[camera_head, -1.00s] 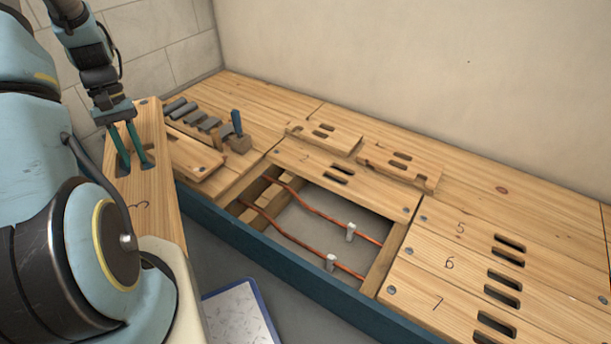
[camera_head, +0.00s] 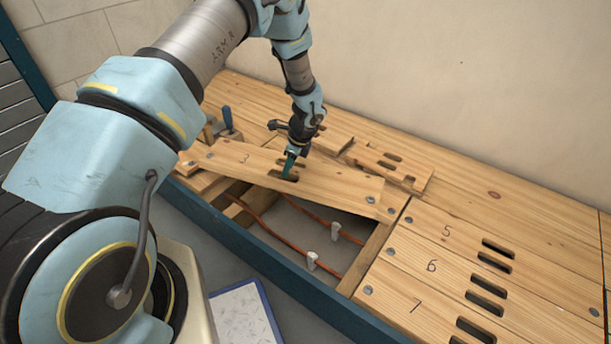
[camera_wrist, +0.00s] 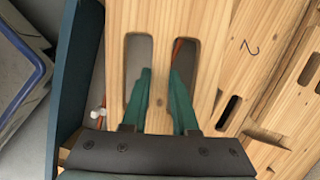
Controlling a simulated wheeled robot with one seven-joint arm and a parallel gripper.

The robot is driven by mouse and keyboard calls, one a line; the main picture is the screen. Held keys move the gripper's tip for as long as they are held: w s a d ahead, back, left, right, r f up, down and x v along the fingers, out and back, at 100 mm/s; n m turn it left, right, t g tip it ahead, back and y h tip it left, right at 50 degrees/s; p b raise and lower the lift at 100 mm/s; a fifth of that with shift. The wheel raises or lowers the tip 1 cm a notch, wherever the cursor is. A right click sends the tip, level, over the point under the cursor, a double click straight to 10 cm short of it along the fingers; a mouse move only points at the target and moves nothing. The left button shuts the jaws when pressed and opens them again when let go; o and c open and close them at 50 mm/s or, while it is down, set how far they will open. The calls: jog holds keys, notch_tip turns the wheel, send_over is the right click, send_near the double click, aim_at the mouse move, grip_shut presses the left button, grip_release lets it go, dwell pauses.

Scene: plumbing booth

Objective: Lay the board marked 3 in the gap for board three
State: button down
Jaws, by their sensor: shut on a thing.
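My gripper (camera_head: 288,170) is shut on the bar between the two slots of the board marked 3 (camera_head: 335,185). In the wrist view, my gripper (camera_wrist: 160,100) has one green finger in each slot of that board (camera_wrist: 160,25). The board hangs over the far part of the open gap (camera_head: 310,228), turned at an angle to the neighbouring boards. Its right end appears over the right side of the gap; I cannot tell whether it touches. A board marked 2 (camera_wrist: 270,35) is beside it in the wrist view. The gap's far edge is hidden under the held board.
Copper pipes (camera_head: 285,238) with white clips (camera_head: 336,230) run through the gap. Boards 5 (camera_head: 460,238), 6 (camera_head: 450,270) and 7 (camera_head: 435,312) lie to the right. A loose slotted board (camera_head: 385,172) lies behind. A blue-handled tool (camera_head: 228,117) stands at the left.

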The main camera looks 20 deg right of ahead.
aim_at(306, 171)
jog(key=s+d+m, duration=0.1)
jog(key=d+f+m, duration=0.1)
jog(key=d, duration=0.1)
jog(key=s+d+f+m, duration=0.1)
jog(key=shift+s+d+f+t+h, duration=0.2)
jog(key=shift+s+d+t+h, duration=0.1)
jog(key=shift+d+h, duration=0.1)
notch_tip(306, 171, down, 5)
jog(key=b, duration=0.4)
jog(key=shift+a+f, duration=0.1)
dwell(0.5)
jog(key=shift+f+b, duration=0.7)
jog(key=shift+f, duration=1.1)
dwell(0.9)
jog(key=c, duration=0.6)
grip_release()
jog(key=shift+s+f, duration=0.1)
